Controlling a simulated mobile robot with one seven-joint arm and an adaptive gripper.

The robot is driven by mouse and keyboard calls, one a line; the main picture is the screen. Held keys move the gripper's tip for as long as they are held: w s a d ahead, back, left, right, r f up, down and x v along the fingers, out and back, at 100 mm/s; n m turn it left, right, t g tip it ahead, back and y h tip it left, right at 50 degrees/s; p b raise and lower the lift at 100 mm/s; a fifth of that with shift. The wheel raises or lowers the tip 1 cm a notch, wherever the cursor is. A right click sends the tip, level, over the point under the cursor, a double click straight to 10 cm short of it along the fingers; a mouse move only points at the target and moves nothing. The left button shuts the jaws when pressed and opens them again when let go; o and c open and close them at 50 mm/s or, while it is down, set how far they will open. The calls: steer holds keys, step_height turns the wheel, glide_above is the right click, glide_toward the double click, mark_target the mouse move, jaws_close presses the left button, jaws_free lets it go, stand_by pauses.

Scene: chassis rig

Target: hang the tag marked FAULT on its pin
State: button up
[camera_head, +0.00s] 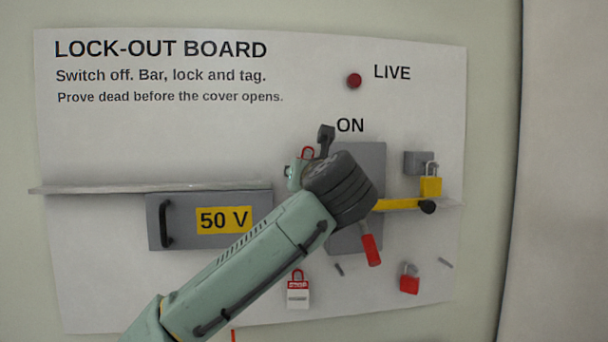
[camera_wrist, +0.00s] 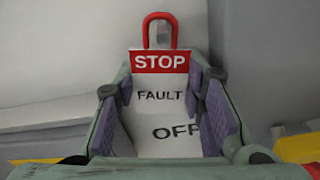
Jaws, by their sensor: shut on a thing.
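The FAULT tag (camera_wrist: 160,97) is white with a red STOP band and a red loop on top. In the wrist view it stands between the two fingers of my gripper (camera_wrist: 161,84), which is shut on it. A grey upright piece shows inside the loop; I cannot tell whether the loop is around it. In the head view the red loop (camera_head: 306,152) shows beside my dark wrist, left of the ON label; the rest of the tag is mostly hidden. Two bare grey pins, a left one (camera_head: 339,270) and a right one (camera_head: 445,263), stick out low on the board.
Another red-and-white tag (camera_head: 298,291) sits below my forearm. A red padlock (camera_head: 409,281) is at lower right. A yellow padlock (camera_head: 431,187) is by a yellow bar (camera_head: 399,204). The red switch handle (camera_head: 371,250) points down. A shelf (camera_head: 100,188) runs above the 50 V cover (camera_head: 185,238).

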steer(key=o, duration=0.9)
steer(key=shift+c, duration=0.2)
